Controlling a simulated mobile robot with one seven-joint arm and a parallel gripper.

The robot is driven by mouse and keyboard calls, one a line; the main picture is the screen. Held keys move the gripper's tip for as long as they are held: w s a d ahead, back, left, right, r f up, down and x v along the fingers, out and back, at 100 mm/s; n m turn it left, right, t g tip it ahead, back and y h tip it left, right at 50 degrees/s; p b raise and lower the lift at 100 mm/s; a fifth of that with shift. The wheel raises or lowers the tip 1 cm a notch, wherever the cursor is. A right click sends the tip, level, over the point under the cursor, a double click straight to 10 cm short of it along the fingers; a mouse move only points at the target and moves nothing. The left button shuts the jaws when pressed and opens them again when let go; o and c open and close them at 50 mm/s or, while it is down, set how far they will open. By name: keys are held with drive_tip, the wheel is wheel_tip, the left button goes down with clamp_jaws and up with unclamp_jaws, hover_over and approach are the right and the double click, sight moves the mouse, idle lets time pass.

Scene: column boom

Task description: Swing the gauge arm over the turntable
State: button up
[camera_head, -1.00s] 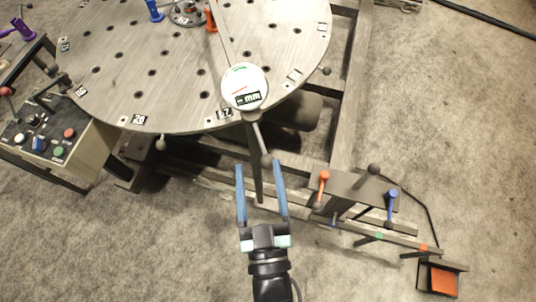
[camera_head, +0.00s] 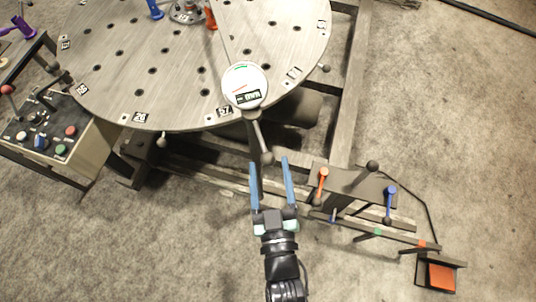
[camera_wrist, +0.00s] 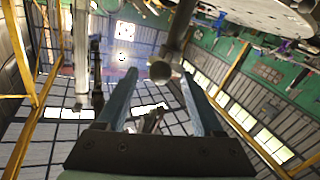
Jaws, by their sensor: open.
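The gauge arm carries a round white dial (camera_head: 245,85) over the near edge of the turntable (camera_head: 170,95). A short handle with a dark ball knob (camera_head: 266,157) points from the dial toward me. My gripper (camera_head: 269,165) is open, with its blue fingers pointing at the knob. The knob lies near the fingertips, between them in the head picture; no contact shows. In the wrist view the knob (camera_wrist: 160,71) and its rod appear ahead, between the open fingers (camera_wrist: 155,85).
A control box (camera_head: 60,140) with coloured buttons stands left. At the right is a bracket with an orange-topped lever (camera_head: 322,175), a blue-topped lever (camera_head: 390,195) and a dark-knobbed lever (camera_head: 371,167). An orange pedal (camera_head: 441,277) lies lower right. Floor right of the frame is clear.

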drive_tip(key=shift+w+a, duration=0.15)
drive_tip(key=shift+w, duration=1.3)
clamp_jaws()
idle(0.4)
